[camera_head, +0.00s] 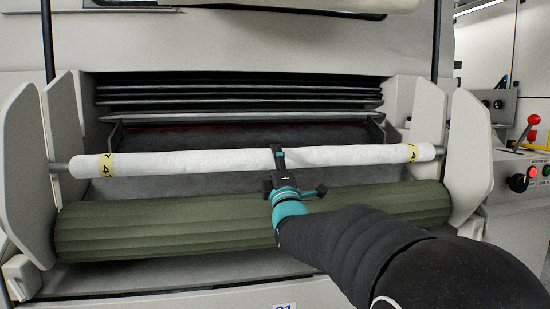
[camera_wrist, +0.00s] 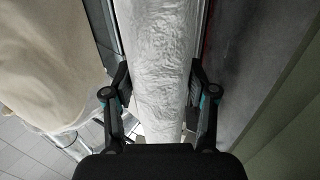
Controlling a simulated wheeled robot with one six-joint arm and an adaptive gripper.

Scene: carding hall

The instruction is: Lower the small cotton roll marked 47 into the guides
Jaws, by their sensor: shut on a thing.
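The small cotton roll (camera_head: 200,162) is a long white cylinder with a yellow marked band near each end; a 4 shows, the rest of the number is hard to read. My gripper (camera_head: 279,160) is shut around its middle; the wrist view shows a finger on each side of the roll (camera_wrist: 158,45). The roll lies nearly level above the green fluted roller (camera_head: 150,226). Its thin pin ends reach the left guide (camera_head: 20,165) and right guide (camera_head: 467,150), which are pale upright plates with a V gap. I cannot tell whether the pins touch the guides.
Behind the roll is a dark recess (camera_head: 220,140) with several horizontal bars. A control panel with a red-knobbed lever (camera_head: 533,120) and buttons stands at the right. A large cream roll (camera_wrist: 50,55) shows at the left of the wrist view.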

